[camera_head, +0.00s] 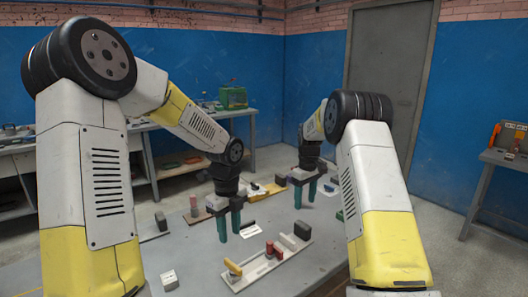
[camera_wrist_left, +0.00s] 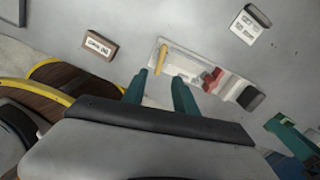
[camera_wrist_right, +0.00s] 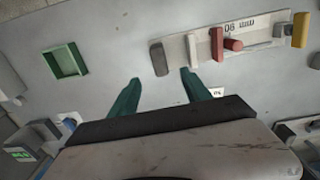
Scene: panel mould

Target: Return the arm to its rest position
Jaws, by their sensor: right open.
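My left gripper (camera_head: 229,234) points down over the grey table, behind the front white panel (camera_head: 262,275). Its teal fingers are apart with nothing between them, as the left wrist view (camera_wrist_left: 160,78) also shows. My right gripper (camera_head: 305,201) hangs farther back and to the right, over the table. Its fingers are wider apart and empty in the right wrist view (camera_wrist_right: 158,88). The front panel carries a yellow handle (camera_head: 233,267), red pieces (camera_head: 274,251), a pale block (camera_head: 287,241) and a dark block (camera_head: 302,230). Neither gripper visibly holds anything.
A small green tray (camera_wrist_right: 66,62) lies on the table. A small labelled block (camera_head: 169,279) sits near the front left, and a red post (camera_head: 193,206) stands farther back. A workbench (camera_head: 180,124) lines the left wall; a side table (camera_head: 503,158) stands at right.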

